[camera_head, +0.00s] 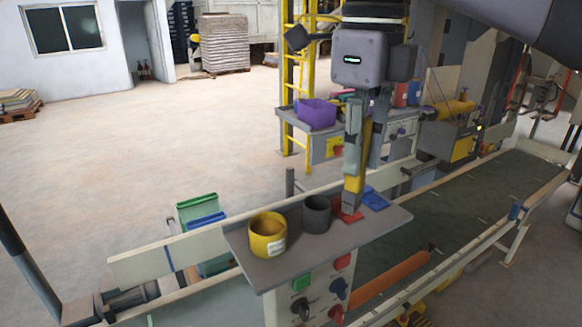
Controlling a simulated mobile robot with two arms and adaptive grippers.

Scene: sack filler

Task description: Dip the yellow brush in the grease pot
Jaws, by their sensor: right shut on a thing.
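My right gripper (357,150) points straight down over the right part of the grey shelf. It is shut on the yellow brush (354,185), which hangs upright with its grey end low over a red pad. Whether that end touches the pad is unclear. To the left of the brush stands a dark grey open pot (317,216). Further left stands a yellow open pot (267,238) with a white label and a brownish inside. I cannot tell from the picture which one is the grease pot. My left gripper is not in view.
The grey shelf (262,274) also carries a red pad (343,213) and a blue pad (374,200). Below are a green button (302,281) and knobs. A conveyor belt (466,204) runs behind. A purple bin (317,114) sits on a farther bench.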

